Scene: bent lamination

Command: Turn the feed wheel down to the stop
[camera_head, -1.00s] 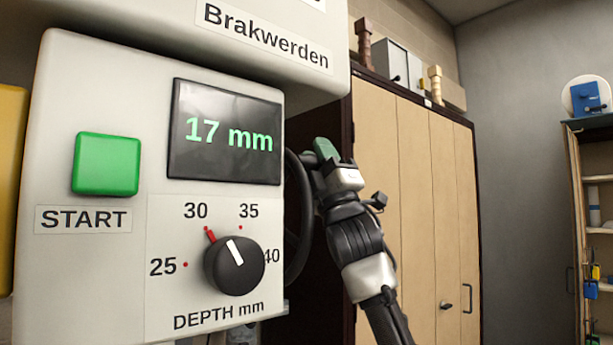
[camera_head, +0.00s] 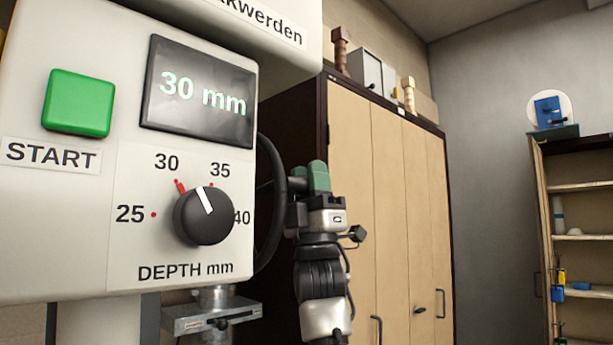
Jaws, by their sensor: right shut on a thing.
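The feed wheel (camera_head: 267,225) is a dark ring at the right side of the white machine (camera_head: 85,225), seen nearly edge-on and partly hidden by the housing. My right gripper (camera_head: 308,178), with green fingers, is shut on the wheel's handle (camera_head: 284,185), just right of the rim. The fingers largely hide the handle. The display (camera_head: 198,95) reads 30 mm in green. The black depth knob (camera_head: 204,216) has its white pointer between the 30 and 35 dots; a red mark stands by 30. My left gripper is not in view.
A green START button (camera_head: 79,102) is left of the display. A grey metal part (camera_head: 210,316) is below the machine. A tall wooden cabinet (camera_head: 390,180) stands behind my right arm, and an open shelf unit (camera_head: 575,238) is at far right.

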